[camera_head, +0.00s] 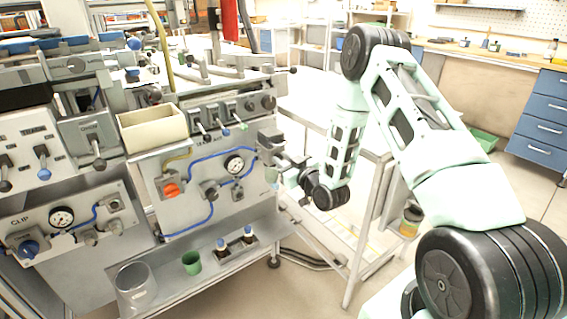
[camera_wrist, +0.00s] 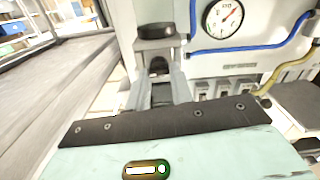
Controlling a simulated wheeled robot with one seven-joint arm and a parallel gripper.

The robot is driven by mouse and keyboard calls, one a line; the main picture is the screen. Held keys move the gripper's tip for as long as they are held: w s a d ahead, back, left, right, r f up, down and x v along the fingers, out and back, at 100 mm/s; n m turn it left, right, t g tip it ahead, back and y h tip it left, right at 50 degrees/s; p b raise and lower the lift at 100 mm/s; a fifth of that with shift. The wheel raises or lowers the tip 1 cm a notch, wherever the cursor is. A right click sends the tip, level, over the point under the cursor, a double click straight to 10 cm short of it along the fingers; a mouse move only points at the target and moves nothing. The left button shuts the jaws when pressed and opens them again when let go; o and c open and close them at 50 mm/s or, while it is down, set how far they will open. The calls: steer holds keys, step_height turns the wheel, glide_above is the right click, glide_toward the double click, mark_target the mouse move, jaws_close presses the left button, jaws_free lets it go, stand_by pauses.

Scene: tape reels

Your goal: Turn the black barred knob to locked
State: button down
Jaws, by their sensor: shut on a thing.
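My gripper (camera_head: 281,163) is at the right edge of the grey machine panel (camera_head: 222,208), just below a grey block with dark parts. In the wrist view, its two grey fingers (camera_wrist: 159,74) are closed around a small dark piece, which I take to be the black barred knob (camera_wrist: 158,67). The fingers hide most of it, so its bar angle and any locked marking cannot be read. Directly above the fingertips is a grey bracket with a round black cap (camera_wrist: 156,30).
A pressure gauge (camera_head: 234,164) with blue hoses sits left of my gripper, with an orange knob (camera_head: 171,190) farther left. A cream bin (camera_head: 152,130) stands above. A green cup (camera_head: 191,263) and a clear beaker (camera_head: 133,284) stand on the lower shelf. A metal frame stands right of the machine.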

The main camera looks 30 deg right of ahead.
steer(key=shift+s+a+f+n+b, duration=0.1)
steer(key=shift+f+n+b, duration=0.05)
steer(key=shift+n+b, duration=3.35)
steer(key=shift+a+f+n+b, duration=0.15)
steer(key=shift+n+b, duration=2.1)
steer(key=shift+n, duration=2.45)
steer(key=shift+d, duration=0.1)
steer(key=c, duration=1.2)
jaws_free()
steer(key=shift+c, duration=0.2)
